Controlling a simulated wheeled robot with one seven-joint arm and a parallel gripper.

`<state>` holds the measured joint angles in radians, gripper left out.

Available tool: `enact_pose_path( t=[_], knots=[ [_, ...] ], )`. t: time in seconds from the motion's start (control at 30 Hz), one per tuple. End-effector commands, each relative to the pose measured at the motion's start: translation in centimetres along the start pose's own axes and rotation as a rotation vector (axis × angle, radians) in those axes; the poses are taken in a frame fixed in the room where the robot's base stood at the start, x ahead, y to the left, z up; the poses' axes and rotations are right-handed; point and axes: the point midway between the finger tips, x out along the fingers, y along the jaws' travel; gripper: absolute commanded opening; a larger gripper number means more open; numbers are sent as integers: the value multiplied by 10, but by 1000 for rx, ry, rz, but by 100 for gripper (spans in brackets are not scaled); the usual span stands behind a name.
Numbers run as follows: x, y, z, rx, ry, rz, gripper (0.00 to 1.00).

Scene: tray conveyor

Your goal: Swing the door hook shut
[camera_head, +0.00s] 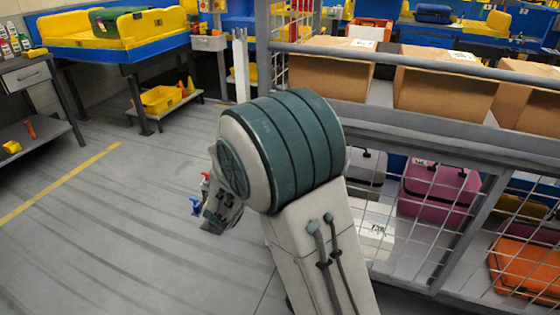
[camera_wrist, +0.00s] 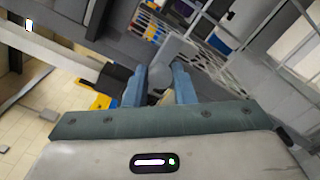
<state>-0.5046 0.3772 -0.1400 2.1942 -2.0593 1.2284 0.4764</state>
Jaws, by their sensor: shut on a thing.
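In the wrist view my gripper (camera_wrist: 160,70) has its two blue fingers on either side of a grey piece, which looks like the door hook (camera_wrist: 173,48). The fingers are shut on it. Its grey arm runs up from between the fingers, and its lower end is rounded. Whether the hook is latched on anything cannot be told.
In the wrist view a black and yellow part (camera_wrist: 101,101) lies close left of the fingers. In the head view a grey rack with wire mesh (camera_head: 410,215) stands right, holding cardboard boxes (camera_head: 445,85) and a pink case (camera_head: 440,190). The floor (camera_head: 110,230) at left is open.

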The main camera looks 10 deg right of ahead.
Motion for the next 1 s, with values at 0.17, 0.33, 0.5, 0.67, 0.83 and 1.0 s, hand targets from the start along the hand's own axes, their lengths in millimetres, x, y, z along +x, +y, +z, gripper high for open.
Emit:
enact_pose_path(
  t=[0.17, 0.33, 0.5, 0.67, 0.83, 1.0],
  knots=[
    [-8, -1, -9, 16, 19, 2, 0],
    [-8, 0, -9, 19, 20, 2, 0],
    [-8, 0, -8, 19, 19, 1, 0],
    [-7, 0, -8, 19, 17, 2, 44],
    [-5, 0, -5, 21, 10, 2, 44],
    [-8, 1, -4, 22, 8, 3, 44]
  ],
)
